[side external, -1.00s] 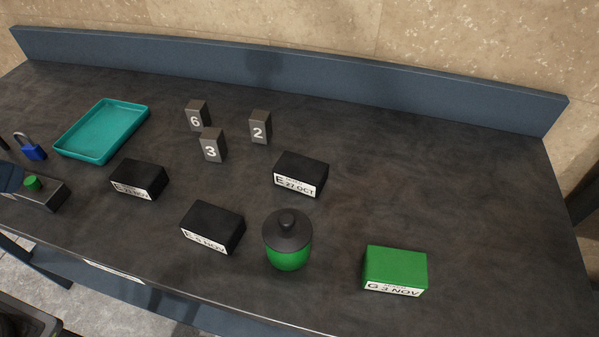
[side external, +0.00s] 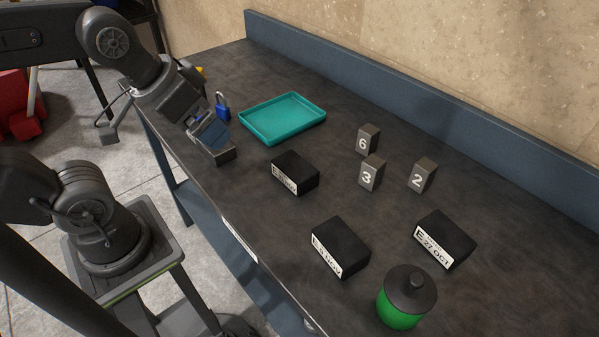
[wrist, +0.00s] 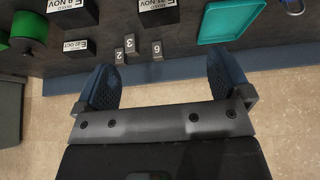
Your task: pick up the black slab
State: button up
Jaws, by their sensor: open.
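Three black slabs with white labels lie apart on the dark bench. One slab (side external: 297,170) is near the teal tray, one (side external: 342,244) is nearer the front edge, and one (side external: 447,238), labelled E 27 OCT, is farther right. In the wrist view they show as slabs (wrist: 158,17), (wrist: 76,17) and (wrist: 78,61) at the top and upper left. The other two labels end in NOV; their numbers are hard to read. My gripper (side external: 210,132) is at the bench's left end, left of all the slabs. Its blue fingers (wrist: 163,82) are wide apart with nothing between them.
A teal tray (side external: 258,128) and blue padlock (side external: 222,108) are at the left end. Number blocks 6 (side external: 368,140), 3 (side external: 372,174) and 2 (side external: 422,175) stand midway. A green jar (side external: 400,316) with dark lid is front right.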

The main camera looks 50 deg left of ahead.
jog(key=n+g+y, duration=0.4)
jog(key=n+g, duration=0.2)
jog(key=n, duration=1.2)
send_over(297, 167)
jog(key=d, duration=0.5)
notch_tip(297, 167, down, 8)
jog(key=shift+y, duration=0.3)
jog(key=x, duration=0.8)
jog(key=shift+w+a+f, duration=0.2)
jog(key=shift+w+f, duration=0.05)
jog(key=shift+f, duration=0.05)
jog(key=shift+x, duration=2.7)
jog(key=shift+a, duration=0.1)
jog(key=shift+f, duration=0.2)
